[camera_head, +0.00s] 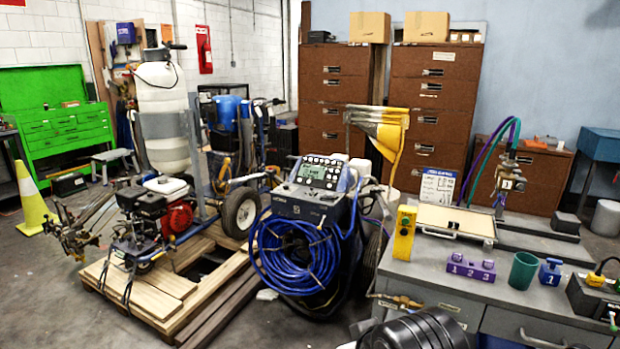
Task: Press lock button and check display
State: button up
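The line striper's control console (312,188) stands in the middle, tilted up toward me. Its display (319,173) is a small greenish screen with dark marks too small to read. Rows of small buttons (322,159) surround the screen; I cannot tell which one is the lock button. A yellow box (404,233) with a dark round spot stands upright on the grey bench, right of the console. A purple block marked 1, 2, 3 (470,266) lies on the bench. My gripper is not visible, so nothing shows it touching the console.
A coiled blue hose (295,255) hangs on the console's front. A wooden pallet (165,290) with machinery is at left. The grey bench (445,275) fills the right, with a green cup (523,270) and blue item (550,271). A black ribbed object (415,330) blocks the bottom middle.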

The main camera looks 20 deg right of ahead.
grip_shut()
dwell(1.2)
